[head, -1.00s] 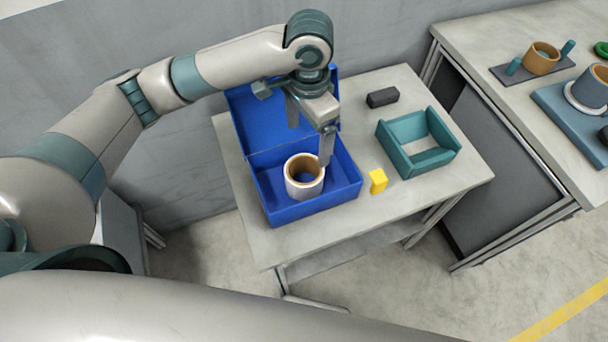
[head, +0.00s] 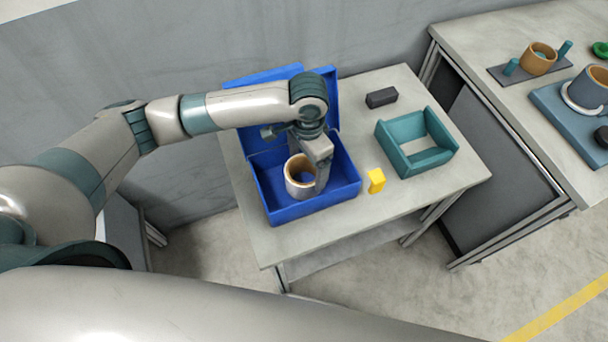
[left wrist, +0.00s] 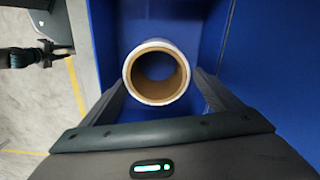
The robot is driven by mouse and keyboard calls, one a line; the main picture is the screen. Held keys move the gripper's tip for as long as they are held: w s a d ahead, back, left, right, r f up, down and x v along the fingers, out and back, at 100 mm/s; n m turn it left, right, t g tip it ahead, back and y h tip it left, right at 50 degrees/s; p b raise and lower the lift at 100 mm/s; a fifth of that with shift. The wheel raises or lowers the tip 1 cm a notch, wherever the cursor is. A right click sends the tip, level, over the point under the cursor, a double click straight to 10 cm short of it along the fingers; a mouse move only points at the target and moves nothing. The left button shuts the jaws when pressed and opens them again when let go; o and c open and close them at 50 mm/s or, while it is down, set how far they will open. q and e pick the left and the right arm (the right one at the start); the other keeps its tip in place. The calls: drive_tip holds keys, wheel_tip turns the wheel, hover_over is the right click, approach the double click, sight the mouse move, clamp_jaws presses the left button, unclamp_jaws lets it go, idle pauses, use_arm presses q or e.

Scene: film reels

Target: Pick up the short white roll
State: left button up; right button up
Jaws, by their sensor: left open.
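The short white roll (head: 299,180) stands upright in the blue open box (head: 337,193), its brown core facing up. It also shows in the left wrist view (left wrist: 174,97). My left gripper (head: 308,172) is open and pointing down at the roll. In the left wrist view its two fingers reach forward on either side of the roll (left wrist: 134,66). One finger hides part of the roll's right side in the head view. I cannot tell whether the fingers touch the roll.
The box lid (head: 332,100) stands up behind my gripper. On the same table (head: 296,234) are a yellow block (head: 376,181), a black block (head: 381,97) and a teal tray (head: 444,158).

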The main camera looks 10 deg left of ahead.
drive_tip(key=shift+w, duration=0.1)
use_arm(q)
drive_tip(key=shift+s+f, duration=0.1)
drive_tip(key=shift+f, duration=0.35)
drive_tip(key=f, duration=0.1)
drive_tip(key=f+p, duration=0.1)
drive_tip(key=f, duration=0.1)
drive_tip(key=shift+s+a+f, duration=0.1)
drive_tip(key=shift+s+f, duration=0.2)
drive_tip(key=shift+f, duration=0.35)
use_arm(e)
drive_tip(key=s, duration=0.1)
drive_tip(key=s+d, duration=0.1)
drive_tip(key=s, duration=0.1)
drive_tip(key=shift+s+d+r+g, duration=0.1)
drive_tip(key=shift+d+r+g, duration=0.15)
drive_tip(key=shift+r+g, duration=0.15)
use_arm(q)
drive_tip(key=shift+c, duration=0.4)
